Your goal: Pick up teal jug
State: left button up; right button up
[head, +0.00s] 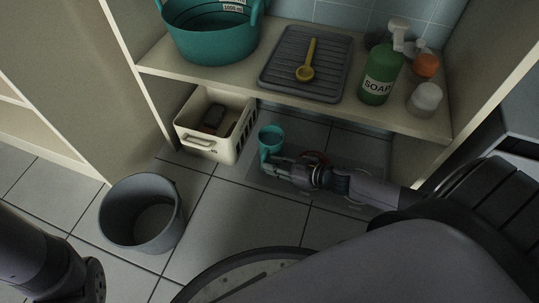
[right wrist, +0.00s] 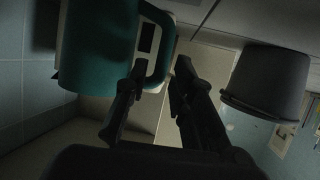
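The teal jug (head: 269,138) stands on the floor under the shelf, right of the white crate. In the right wrist view the jug (right wrist: 98,45) is large at the upper left, its loop handle (right wrist: 163,60) facing right. My right gripper (head: 272,168) is at the jug's near side in the head view. In the right wrist view my right gripper (right wrist: 158,72) has its two fingers apart, one on each side of the handle's lower part. I cannot tell whether either finger touches it. My left arm shows at the lower left of the head view, but its gripper fingers do not.
A white crate (head: 198,139) with dark items stands left of the jug. A grey bin (head: 117,218) stands on the open floor. The shelf above holds a teal tub (head: 205,40), a grey ribbed mat (head: 279,75) with a yellow scoop (head: 307,62), and a green soap bottle (head: 379,75).

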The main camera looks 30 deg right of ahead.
jog(key=w+a+f+b, duration=0.1)
jog(key=b, duration=0.1)
jog(key=w+f+b, duration=0.1)
jog(key=f+b, duration=0.1)
jog(key=shift+w+a, duration=0.25)
jog(key=shift+a, duration=0.1)
jog(key=shift+w+a+f, duration=0.1)
jog(key=shift+w+a, duration=0.2)
jog(key=shift+w, duration=0.2)
jog(key=shift+c, duration=0.2)
grip_shut()
